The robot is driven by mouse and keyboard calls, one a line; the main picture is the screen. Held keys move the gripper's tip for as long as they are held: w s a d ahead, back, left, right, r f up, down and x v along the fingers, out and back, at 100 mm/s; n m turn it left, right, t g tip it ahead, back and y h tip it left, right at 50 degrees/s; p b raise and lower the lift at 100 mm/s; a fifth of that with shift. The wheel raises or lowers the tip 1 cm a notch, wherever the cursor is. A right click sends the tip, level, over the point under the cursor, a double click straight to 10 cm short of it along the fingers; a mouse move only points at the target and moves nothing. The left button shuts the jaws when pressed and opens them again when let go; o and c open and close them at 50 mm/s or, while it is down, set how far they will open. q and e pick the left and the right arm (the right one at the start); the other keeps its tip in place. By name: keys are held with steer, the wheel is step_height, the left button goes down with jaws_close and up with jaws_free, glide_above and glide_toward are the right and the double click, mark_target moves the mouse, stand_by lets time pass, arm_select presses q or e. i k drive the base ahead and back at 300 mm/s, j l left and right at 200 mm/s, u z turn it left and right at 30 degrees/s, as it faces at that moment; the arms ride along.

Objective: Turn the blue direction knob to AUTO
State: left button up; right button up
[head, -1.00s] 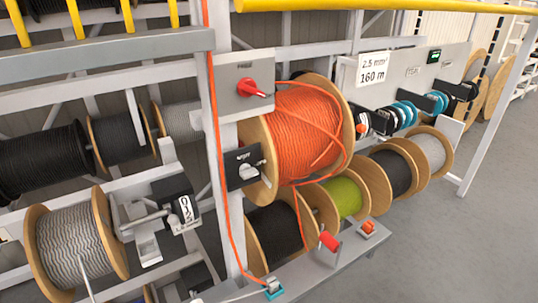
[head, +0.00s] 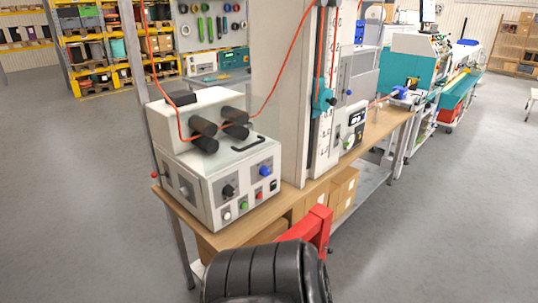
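A blue knob (head: 265,171) sits on the front panel of a white machine (head: 190,195) on a wooden workbench. It is too small to read any marks or its pointing direction. A black knob (head: 228,190) is to its left. White, green (head: 243,206) and red buttons and a small dark switch are below.
An orange cable (head: 272,85) runs through black rollers (head: 205,128) on top of the machine to a tall white column (head: 290,140). Grey floor is open at left.

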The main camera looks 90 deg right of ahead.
mark_target(265, 170)
steer(key=z, duration=2.6)
